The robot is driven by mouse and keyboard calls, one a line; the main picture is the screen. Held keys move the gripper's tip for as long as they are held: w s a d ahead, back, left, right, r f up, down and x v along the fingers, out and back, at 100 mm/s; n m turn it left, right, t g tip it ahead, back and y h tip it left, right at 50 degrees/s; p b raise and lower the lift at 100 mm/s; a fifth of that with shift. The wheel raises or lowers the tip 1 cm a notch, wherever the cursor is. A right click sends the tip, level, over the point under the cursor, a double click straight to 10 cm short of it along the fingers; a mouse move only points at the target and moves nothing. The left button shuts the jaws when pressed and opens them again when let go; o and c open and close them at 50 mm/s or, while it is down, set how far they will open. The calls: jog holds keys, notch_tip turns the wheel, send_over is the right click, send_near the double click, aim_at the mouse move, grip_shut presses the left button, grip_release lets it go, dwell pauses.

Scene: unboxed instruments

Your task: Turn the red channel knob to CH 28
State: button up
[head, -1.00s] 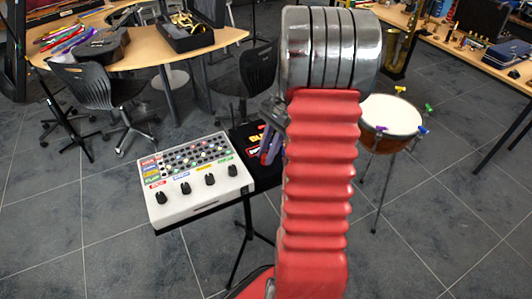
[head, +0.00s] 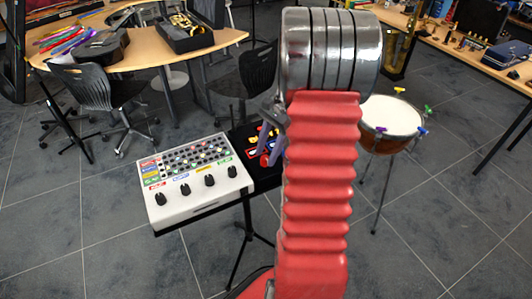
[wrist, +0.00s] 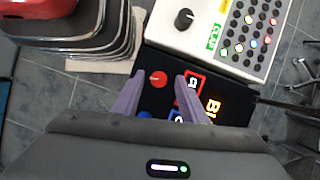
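The red channel knob (wrist: 157,79) shows in the wrist view on a black box (wrist: 170,62), between and slightly beyond my two fingertips. A small light pointer line is on it. My gripper (wrist: 160,77) is open, with a pale purple finger on each side of the knob; I cannot tell whether they touch it. A red-framed display (wrist: 194,84) with white digits sits right of the knob, partly covered by the right finger; I cannot read it surely. In the head view my gripper (head: 271,146) is over the black box, and my arm hides part of it.
A blue knob (wrist: 145,115) and a blue-framed display lie nearer my palm. A white mixer (head: 200,200) with black knobs stands directly beside the box. A drum (head: 390,122) stands to the right. Desks and chairs are farther back.

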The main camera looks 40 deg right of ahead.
jog(key=v, duration=1.3)
jog(key=shift+d, duration=0.1)
jog(key=s+a+r+n+t+h, duration=0.1)
jog(key=s+a+n, duration=0.2)
jog(key=a+n, duration=0.3)
jog(key=s+a+r+n+t+h, duration=0.1)
jog(key=a+n, duration=0.5)
jog(key=a, duration=1)
jog(key=s+a+r+n+t+h, duration=0.2)
jog(key=s+a+n, duration=0.4)
jog(key=a, duration=0.6)
jog(key=shift+n+t, duration=0.4)
jog(key=shift+t, duration=0.2)
jog(key=shift+r, duration=0.1)
